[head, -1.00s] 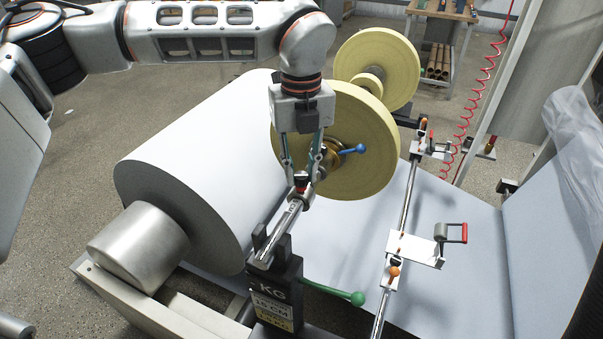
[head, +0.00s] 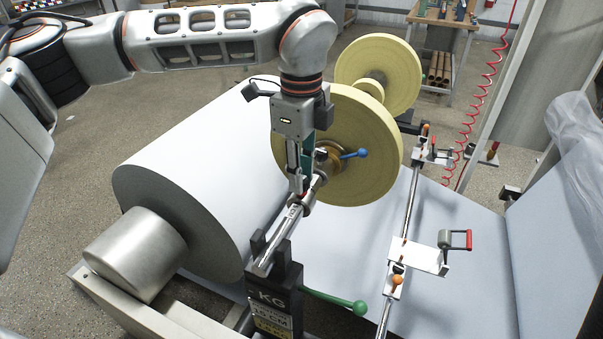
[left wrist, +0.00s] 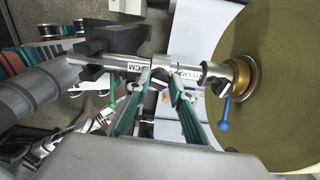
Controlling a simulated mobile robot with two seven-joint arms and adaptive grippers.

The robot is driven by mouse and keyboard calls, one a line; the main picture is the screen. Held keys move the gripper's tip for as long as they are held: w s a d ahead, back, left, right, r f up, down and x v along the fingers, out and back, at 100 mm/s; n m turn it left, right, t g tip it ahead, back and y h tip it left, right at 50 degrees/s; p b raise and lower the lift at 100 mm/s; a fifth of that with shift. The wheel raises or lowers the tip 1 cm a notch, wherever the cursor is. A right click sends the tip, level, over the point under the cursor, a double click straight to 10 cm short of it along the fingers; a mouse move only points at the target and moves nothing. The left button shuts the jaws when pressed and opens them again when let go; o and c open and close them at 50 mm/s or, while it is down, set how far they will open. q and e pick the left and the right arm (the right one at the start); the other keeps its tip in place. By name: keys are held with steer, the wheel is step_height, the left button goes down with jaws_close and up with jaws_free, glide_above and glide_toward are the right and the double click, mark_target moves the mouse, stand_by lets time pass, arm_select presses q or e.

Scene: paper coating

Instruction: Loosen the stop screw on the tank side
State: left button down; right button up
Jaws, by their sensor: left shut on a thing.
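My left gripper (head: 300,190) points down at the metal shaft (head: 272,247) beside the near yellow roll. It is shut on the stop screw, which is mostly hidden between the fingers, so I cannot tell how far it is turned. The silver stop collar (head: 309,201) sits on the shaft just under the fingertips. In the left wrist view the two fingers of the gripper (left wrist: 157,75) reach to both sides of the collar (left wrist: 161,62), with CM labels on the shaft. My right gripper is not in view.
A large white paper roll (head: 200,160) lies to the left. The near yellow roll (head: 365,140) with a blue-handled lever (head: 354,153) is close on the right. A green-knobbed lever (head: 360,307) sticks out below. A second rod (head: 408,215) with brackets stands farther right.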

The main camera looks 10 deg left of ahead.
arm_select(q)
steer(key=shift+n, duration=0.5)
steer(key=c, duration=1.8)
jaws_free()
step_height(320, 180, up, 12)
steer(key=shift+r, duration=0.1)
